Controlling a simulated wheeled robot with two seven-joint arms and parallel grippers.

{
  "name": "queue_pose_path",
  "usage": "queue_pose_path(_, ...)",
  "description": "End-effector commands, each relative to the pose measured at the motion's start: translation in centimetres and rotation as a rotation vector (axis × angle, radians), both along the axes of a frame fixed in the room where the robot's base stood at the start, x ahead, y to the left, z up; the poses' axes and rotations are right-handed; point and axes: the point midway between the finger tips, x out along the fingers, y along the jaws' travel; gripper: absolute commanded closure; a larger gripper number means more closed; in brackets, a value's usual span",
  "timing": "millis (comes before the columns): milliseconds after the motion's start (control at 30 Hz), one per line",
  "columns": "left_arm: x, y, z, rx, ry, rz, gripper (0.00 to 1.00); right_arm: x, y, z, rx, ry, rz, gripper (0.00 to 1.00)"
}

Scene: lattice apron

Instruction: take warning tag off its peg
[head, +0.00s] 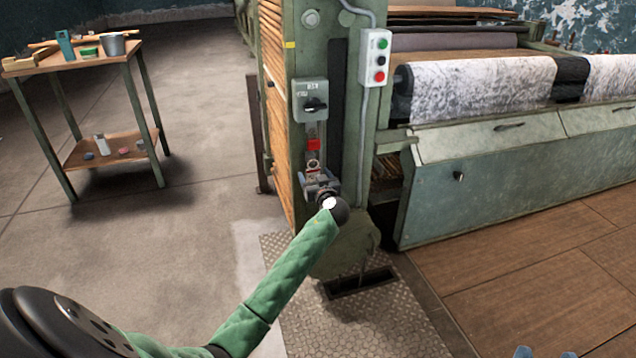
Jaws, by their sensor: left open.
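The warning tag (314,145) shows as a small red patch with a paler part above it. It hangs below a grey switch box (311,101) with a black rotary knob, on the green machine post. The peg itself is too small to make out. My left gripper (316,170) is open just below the red patch, in front of the post. It hides what lies behind it, and I cannot tell whether it touches the tag. Small blue-grey parts at the bottom edge may be my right gripper (545,354); its jaws cannot be judged.
A large green machine (520,170) with rollers fills the right. A small table (72,60) with containers stands at left. Open concrete floor lies between.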

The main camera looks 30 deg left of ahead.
Motion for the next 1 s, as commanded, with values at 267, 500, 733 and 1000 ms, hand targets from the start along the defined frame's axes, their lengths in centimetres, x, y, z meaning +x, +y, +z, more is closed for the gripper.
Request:
queue_pose_path(267,2.0,2.3,0.0,0.002,0.001,-0.001,0.29,-1.2,-0.4,0.9,0.015,-0.056,-0.002,0.64)
queue_pose_path(500,2.4,2.8,0.0,0.001,0.001,0.0,0.29,-1.4,-0.4,1.0,0.016,-0.068,-0.002,0.64)
queue_pose_path(733,2.4,2.8,0.0,0.001,0.001,0.0,0.41,-1.4,-0.4,1.1,0.016,-0.069,-0.002,0.64)
queue_pose_path(1000,2.3,2.8,0.0,0.001,0.002,0.0,0.65,-1.5,-0.5,1.1,0.017,-0.069,-0.002,0.64)
